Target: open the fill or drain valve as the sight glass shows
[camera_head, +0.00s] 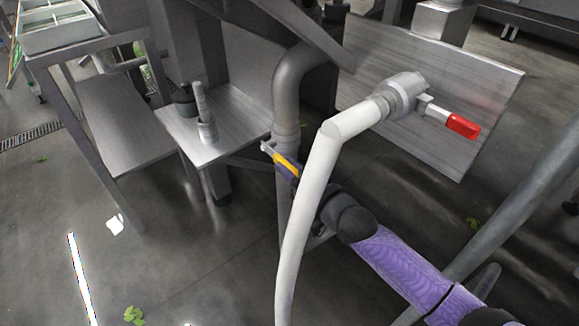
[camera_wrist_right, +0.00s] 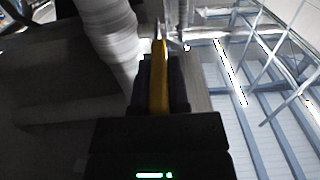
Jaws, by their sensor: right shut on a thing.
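A yellow valve handle (camera_head: 287,162) sits by a grey vertical pipe, partly behind a white pipe. My right gripper (camera_head: 290,172) is shut on the yellow handle, mostly hidden behind the white pipe in the head view. In the right wrist view the yellow handle (camera_wrist_right: 158,88) runs between the dark fingers of my right gripper (camera_wrist_right: 162,85). A second valve (camera_head: 402,92) with a red handle (camera_head: 462,126) is on the end of the white pipe. The red handle points right and slightly down. I cannot make out a sight glass or its level. My left gripper is not in view.
The white pipe (camera_head: 310,195) crosses in front of my right wrist. A grey bent pipe (camera_head: 284,95) stands behind it. A metal plate (camera_head: 480,90) is behind the red-handled valve. A small steel shelf (camera_head: 235,118) stands left. The floor at lower left is mostly clear.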

